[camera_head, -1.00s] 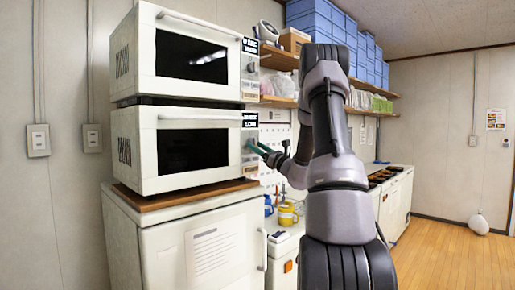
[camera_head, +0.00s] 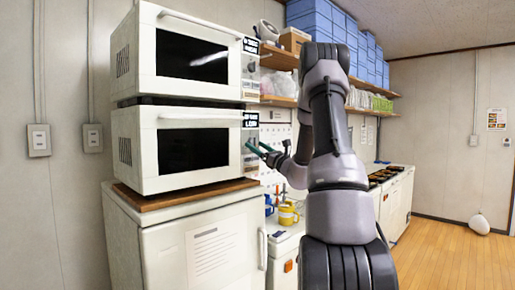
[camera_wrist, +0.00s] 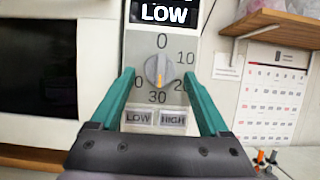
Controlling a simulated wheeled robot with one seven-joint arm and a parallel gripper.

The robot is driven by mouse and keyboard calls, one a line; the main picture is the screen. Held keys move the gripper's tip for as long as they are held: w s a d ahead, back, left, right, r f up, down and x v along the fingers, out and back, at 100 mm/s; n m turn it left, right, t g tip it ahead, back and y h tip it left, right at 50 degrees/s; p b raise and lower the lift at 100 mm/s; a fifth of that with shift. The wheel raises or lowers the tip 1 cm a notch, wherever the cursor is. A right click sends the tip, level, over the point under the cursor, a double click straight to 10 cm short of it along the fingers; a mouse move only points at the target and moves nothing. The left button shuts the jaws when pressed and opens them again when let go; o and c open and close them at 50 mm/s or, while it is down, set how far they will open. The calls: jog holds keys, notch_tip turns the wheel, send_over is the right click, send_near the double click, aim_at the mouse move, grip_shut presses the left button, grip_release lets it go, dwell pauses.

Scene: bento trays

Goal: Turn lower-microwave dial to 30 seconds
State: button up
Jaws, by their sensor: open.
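The lower microwave (camera_head: 135,150) is white with a dark door window, and its control panel is on the right. In the wrist view its grey dial (camera_wrist: 158,69) has a raised grip standing about upright, with a small orange mark in its lower half. My gripper (camera_wrist: 158,74) is open, with one teal finger on each side of the dial. No clear contact shows. My gripper also shows at the panel in the head view (camera_head: 257,148).
LOW and HIGH buttons (camera_wrist: 156,118) lie below the dial between the fingers. The upper microwave (camera_head: 145,55) sits on top. A wooden shelf (camera_wrist: 275,24) and a calendar (camera_wrist: 270,95) are to the right. A yellow mug (camera_head: 287,215) stands on the lower counter.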

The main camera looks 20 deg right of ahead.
jog(key=v, duration=1)
jog(key=shift+s+f, duration=0.25)
jog(key=shift+s, duration=0.1)
jog(key=s+a+r+n+g+y, duration=0.2)
jog(key=a+n+g+y, duration=0.25)
jog(key=a, duration=0.35)
jog(key=s+a+r+n+g+y, duration=0.2)
jog(key=a+n+g+y, duration=0.1)
jog(key=a+n, duration=0.3)
jog(key=s+a+f+n+g+h, duration=0.2)
jog(key=s+a+n+g, duration=0.6)
jog(key=s+a, duration=0.4)
jog(key=s+a+f+n+g+h, duration=0.1)
jog(key=s+a+n+g+h, duration=0.1)
jog(key=s+n+g+h, duration=0.3)
jog(key=s+d+r+n+t+h, duration=0.2)
jog(key=s+d+n+t+h, duration=0.2)
jog(key=s+d+t+h, duration=0.2)
jog(key=shift+s+d+r+t, duration=0.2)
jog(key=shift+r+t, duration=0.05)
jog(key=shift+t, duration=0.1)
